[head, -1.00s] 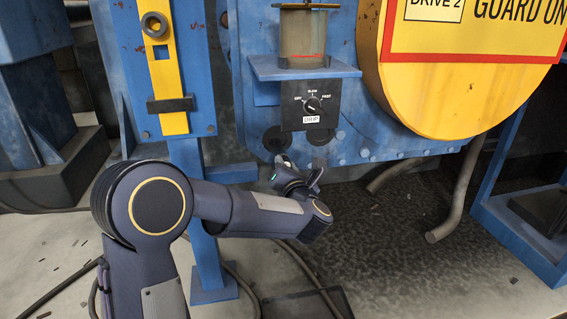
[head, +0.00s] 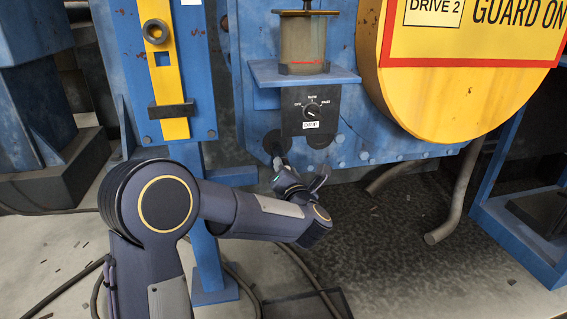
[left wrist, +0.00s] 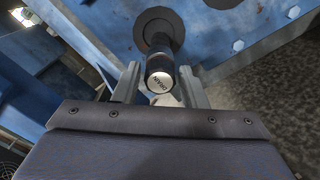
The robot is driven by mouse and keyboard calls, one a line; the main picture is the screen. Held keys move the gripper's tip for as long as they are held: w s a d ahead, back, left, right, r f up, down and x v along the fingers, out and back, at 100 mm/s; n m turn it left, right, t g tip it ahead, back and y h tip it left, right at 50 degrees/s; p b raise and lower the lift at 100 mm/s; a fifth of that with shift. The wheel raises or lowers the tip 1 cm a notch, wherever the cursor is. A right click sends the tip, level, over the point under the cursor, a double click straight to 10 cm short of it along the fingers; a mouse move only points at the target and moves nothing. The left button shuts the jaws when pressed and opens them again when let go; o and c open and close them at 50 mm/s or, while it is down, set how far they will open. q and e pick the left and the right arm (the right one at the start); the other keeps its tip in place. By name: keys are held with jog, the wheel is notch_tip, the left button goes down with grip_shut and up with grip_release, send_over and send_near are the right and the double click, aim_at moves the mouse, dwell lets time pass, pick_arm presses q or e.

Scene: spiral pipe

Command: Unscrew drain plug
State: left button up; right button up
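The drain plug (left wrist: 160,65) shows in the left wrist view as a black cylinder with a pale end face lettered DRAIN. It sticks out from a dark round flange (left wrist: 158,28) on the blue housing (left wrist: 215,20). My left gripper (left wrist: 160,92) has one finger on each side of the plug's outer end, with a visible gap at the left finger. It looks open around the plug, not closed on it. My right gripper is not in view.
A yellow round guard (head: 430,105) is at the right. A bent pipe (head: 455,200) hangs below it. A blue post (head: 208,260) stands behind my left arm.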

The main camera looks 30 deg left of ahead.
pick_arm(q)
jog(key=m+p, duration=1.7)
jog(key=m, duration=1)
jog(key=shift+f+m+p, duration=0.15)
jog(key=shift+m+p, duration=0.2)
jog(key=shift+m, duration=0.05)
dwell(0.6)
jog(key=shift+a, duration=0.1)
jog(key=shift+c, duration=0.2)
